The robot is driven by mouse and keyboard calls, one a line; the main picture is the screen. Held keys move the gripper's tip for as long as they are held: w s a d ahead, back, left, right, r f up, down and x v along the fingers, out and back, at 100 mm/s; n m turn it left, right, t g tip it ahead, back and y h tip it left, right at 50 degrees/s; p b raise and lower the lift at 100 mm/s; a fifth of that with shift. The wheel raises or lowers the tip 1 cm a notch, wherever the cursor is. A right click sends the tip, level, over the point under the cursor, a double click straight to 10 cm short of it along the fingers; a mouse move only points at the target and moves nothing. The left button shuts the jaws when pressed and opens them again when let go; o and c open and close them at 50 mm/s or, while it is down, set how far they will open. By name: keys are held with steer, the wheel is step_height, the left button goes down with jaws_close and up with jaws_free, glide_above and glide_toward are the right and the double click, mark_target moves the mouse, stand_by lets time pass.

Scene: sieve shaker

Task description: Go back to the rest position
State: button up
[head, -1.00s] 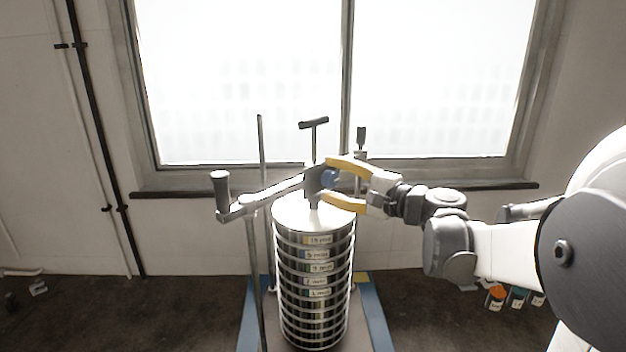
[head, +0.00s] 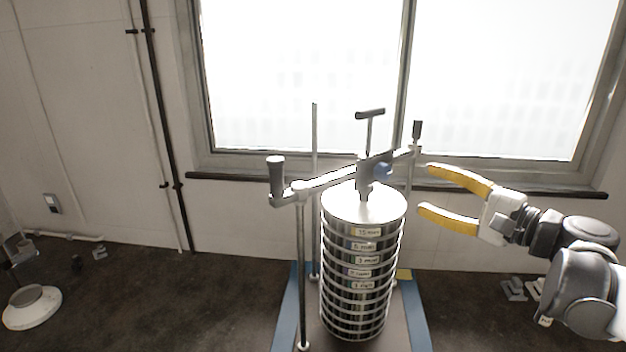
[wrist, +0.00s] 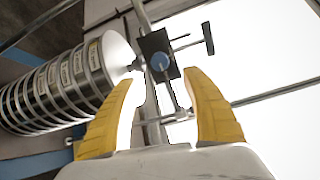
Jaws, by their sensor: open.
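My gripper (head: 440,192), with yellow fingers, is open and empty. In the head view it is to the right of the sieve shaker's clamp bar (head: 330,180) and apart from it. The sieve stack (head: 362,282), with labelled metal sieves and a pale lid, stands upright under the bar. A T-handle (head: 370,114) and a dark clamp block with a blue knob (head: 382,171) sit on the bar above the lid. In the wrist view the blue knob (wrist: 159,61) shows between the open fingers (wrist: 163,108), beyond them, and the stack (wrist: 60,85) is at left.
The shaker's blue base (head: 416,318) stands on the dark floor. Upright rods (head: 301,270) flank the stack. A window (head: 300,75) and its sill (head: 240,177) are behind. A white round-based item (head: 32,308) is at far left. Floor between it and the shaker is mostly clear.

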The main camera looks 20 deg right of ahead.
steer(key=s+a+f+n+g+b, duration=0.2)
steer(key=a+f+n+g+b, duration=0.4)
steer(key=a+f, duration=0.95)
steer(key=s+a+f+n+g+h+b, duration=0.1)
steer(key=s+a+f+n+h+b, duration=0.1)
steer(key=f, duration=0.8)
steer(key=s+a+f+n+g+h+b, duration=0.1)
steer(key=s+f+n+g+h+b, duration=0.1)
steer(key=s+f+n+h+b, duration=0.2)
steer(key=s+f+n+b, duration=0.3)
steer(key=s+f+b, duration=0.1)
steer(key=f+b, duration=0.1)
steer(key=shift+a+f+n+h, duration=0.3)
steer(key=shift+a+f, duration=0.05)
steer(key=shift+a, duration=0.05)
